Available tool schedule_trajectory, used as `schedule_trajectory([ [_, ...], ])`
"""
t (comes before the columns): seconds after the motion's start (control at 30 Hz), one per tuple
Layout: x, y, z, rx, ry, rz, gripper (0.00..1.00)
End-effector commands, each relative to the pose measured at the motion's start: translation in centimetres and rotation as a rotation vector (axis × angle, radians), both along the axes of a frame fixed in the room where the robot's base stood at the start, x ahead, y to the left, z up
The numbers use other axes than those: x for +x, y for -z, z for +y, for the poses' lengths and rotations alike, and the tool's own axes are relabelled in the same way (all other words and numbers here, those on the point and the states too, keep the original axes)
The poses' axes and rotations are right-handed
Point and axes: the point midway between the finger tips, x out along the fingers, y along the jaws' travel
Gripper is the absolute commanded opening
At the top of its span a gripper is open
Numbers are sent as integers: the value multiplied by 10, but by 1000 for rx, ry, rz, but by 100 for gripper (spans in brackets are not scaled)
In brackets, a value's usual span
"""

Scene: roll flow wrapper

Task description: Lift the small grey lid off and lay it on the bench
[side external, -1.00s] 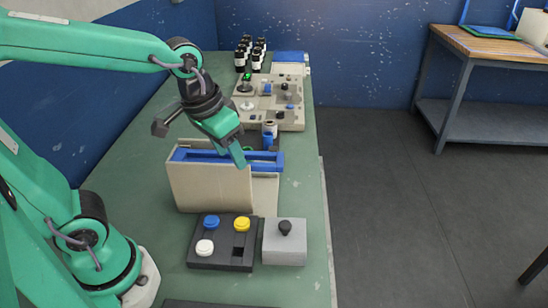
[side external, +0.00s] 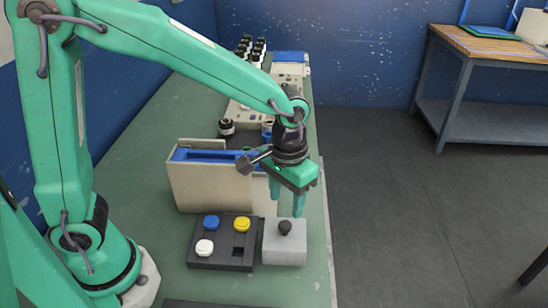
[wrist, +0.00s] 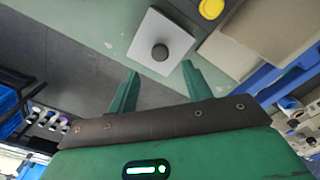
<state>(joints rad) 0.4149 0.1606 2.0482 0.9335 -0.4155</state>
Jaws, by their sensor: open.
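The small grey lid (side external: 275,228) with its round black knob (side external: 285,227) sits on a grey block (side external: 285,252) at the bench's front right. From above, the lid (wrist: 143,40) looks square in the wrist view, with the knob (wrist: 160,52) near its middle. My gripper (side external: 287,206) points down, open and empty, just above and behind the knob. In the wrist view the fingertips (wrist: 160,68) are spread apart, with the knob just beyond the gap between them. I cannot see a seam between lid and block.
A black button tray (side external: 222,258) with blue, yellow and white buttons stands left of the lid. A beige box with a blue rim (side external: 205,188) stands behind the tray. The bench (side external: 318,270) has a narrow clear strip at its right edge.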

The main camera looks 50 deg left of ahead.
Motion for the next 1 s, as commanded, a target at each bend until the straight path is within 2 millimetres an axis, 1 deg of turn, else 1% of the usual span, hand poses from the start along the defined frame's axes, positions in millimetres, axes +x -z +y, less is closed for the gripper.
schedule_trajectory([
  [0.13, 0, 4, 0, 1, 0, 1, 50],
  [0.4, 0, 24, 1, 0, 0, 1, 50],
  [0.63, 0, 27, 1, 0, 0, 0, 50],
  [0.73, 0, 31, 1, 0, 0, 1, 50],
  [0.87, -1, 44, 0, 1, 0, 2, 50],
  [1.0, -1, 60, 0, 1, 0, 3, 50],
])
